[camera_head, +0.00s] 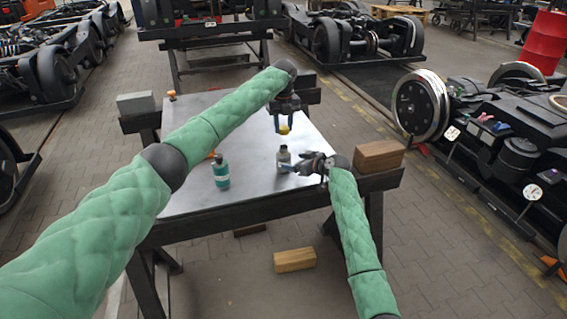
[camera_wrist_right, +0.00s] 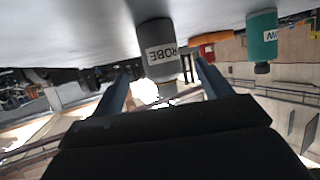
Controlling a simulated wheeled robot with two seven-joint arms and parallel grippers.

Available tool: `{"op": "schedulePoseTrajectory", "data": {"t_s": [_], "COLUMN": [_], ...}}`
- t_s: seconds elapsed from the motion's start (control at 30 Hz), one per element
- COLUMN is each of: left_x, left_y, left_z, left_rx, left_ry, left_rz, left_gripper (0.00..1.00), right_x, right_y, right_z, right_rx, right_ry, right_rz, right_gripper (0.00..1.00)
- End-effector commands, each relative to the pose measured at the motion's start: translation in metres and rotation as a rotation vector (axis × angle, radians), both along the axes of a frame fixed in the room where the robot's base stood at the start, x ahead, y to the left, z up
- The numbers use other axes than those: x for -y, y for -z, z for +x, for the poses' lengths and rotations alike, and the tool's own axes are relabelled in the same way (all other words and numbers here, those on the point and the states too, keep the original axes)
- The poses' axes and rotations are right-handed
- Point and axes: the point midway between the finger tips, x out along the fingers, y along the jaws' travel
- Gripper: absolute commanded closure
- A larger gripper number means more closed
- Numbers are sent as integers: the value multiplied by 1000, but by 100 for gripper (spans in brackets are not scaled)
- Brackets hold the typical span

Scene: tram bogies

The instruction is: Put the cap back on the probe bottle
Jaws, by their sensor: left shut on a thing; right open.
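The grey probe bottle (camera_head: 284,157) stands upright on the table near its right front part. Its label reads "PROBE" in the right wrist view (camera_wrist_right: 158,50), where it appears upside down between the fingers. My right gripper (camera_head: 288,167) is open, with its fingers on either side of the bottle; I cannot tell whether they touch it. My left gripper (camera_head: 284,124) is shut on a small yellow cap (camera_head: 284,130). It holds the cap above the bottle, with a gap between them.
A teal bottle (camera_head: 221,172) stands to the left on the metal table (camera_head: 250,185). A small orange thing lies partly behind my left arm and shows in the right wrist view (camera_wrist_right: 210,38). A wooden block (camera_head: 379,156) sits right of my right gripper.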

Motion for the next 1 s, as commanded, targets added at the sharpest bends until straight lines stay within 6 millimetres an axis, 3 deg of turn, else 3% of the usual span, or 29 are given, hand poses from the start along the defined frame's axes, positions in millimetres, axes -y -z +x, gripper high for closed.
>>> {"op": "schedulePoseTrajectory", "data": {"t_s": [0.43,0.9,1.0], "left_x": [0,0,0], "left_y": [0,0,0], "left_z": [0,0,0], "left_rx": [0,0,0], "left_ry": [0,0,0], "left_rz": [0,0,0], "left_gripper": [86,86,86], "right_x": [-40,-45,-45], "right_y": [24,27,27], "right_z": [39,44,44], "right_rx": [-1,0,0], "right_ry": [-1,0,0], "right_rz": [1,0,0], "right_gripper": [23,23,42]}}
